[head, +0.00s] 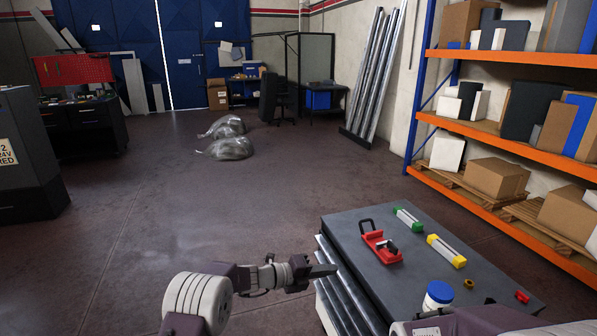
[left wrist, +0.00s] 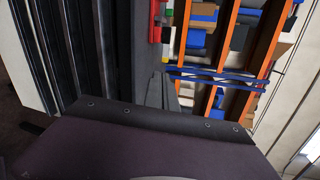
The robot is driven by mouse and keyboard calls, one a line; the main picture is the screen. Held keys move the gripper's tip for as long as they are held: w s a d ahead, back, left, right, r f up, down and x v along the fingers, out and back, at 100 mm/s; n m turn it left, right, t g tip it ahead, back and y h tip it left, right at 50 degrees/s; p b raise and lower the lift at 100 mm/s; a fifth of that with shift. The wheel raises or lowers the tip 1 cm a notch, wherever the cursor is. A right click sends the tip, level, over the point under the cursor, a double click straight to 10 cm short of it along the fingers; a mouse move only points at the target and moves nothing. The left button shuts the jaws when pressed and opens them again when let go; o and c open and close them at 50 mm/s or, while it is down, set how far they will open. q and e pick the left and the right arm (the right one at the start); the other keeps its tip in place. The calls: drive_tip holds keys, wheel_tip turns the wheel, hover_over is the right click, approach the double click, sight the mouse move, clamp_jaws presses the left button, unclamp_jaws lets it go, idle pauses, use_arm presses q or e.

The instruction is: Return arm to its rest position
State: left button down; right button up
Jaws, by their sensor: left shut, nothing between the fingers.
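My left gripper (head: 325,271) reaches in from the lower left in the head view, at the left edge of the grey table (head: 340,227). Its fingers are together and hold nothing. In the left wrist view the closed fingers (left wrist: 161,92) point toward the table, which stands on its side in that picture. Part of my right arm shows at the bottom right of the head view; its gripper is out of sight.
Orange shelves (head: 510,143) stand right.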

use_arm(q)
drive_tip(key=s+a+r+m+g+y, duration=0.2)
drive_tip(key=s+a+r+m, duration=0.3)
drive_tip(key=s, duration=0.2)
drive_tip(key=s+a+f+m+g+y, duration=0.1)
drive_tip(key=s+a+f+m+y, duration=0.3)
drive_tip(key=s+a+m, duration=0.5)
drive_tip(key=s+a+f+m+g+y, duration=0.1)
drive_tip(key=s+a+f+m+y, duration=0.25)
drive_tip(key=s+a+m, duration=0.6)
drive_tip(key=s+a+f+m+y, duration=0.4)
drive_tip(key=s+m, duration=0.3)
drive_tip(key=m, duration=0.5)
wheel_tip(320, 180, up, 13)
drive_tip(key=m+p, duration=0.2)
drive_tip(key=p, duration=1)
drive_tip(key=shift+w+r+m, duration=0.2)
drive_tip(key=shift+w+m, duration=0.15)
drive_tip(key=shift+w, duration=0.05)
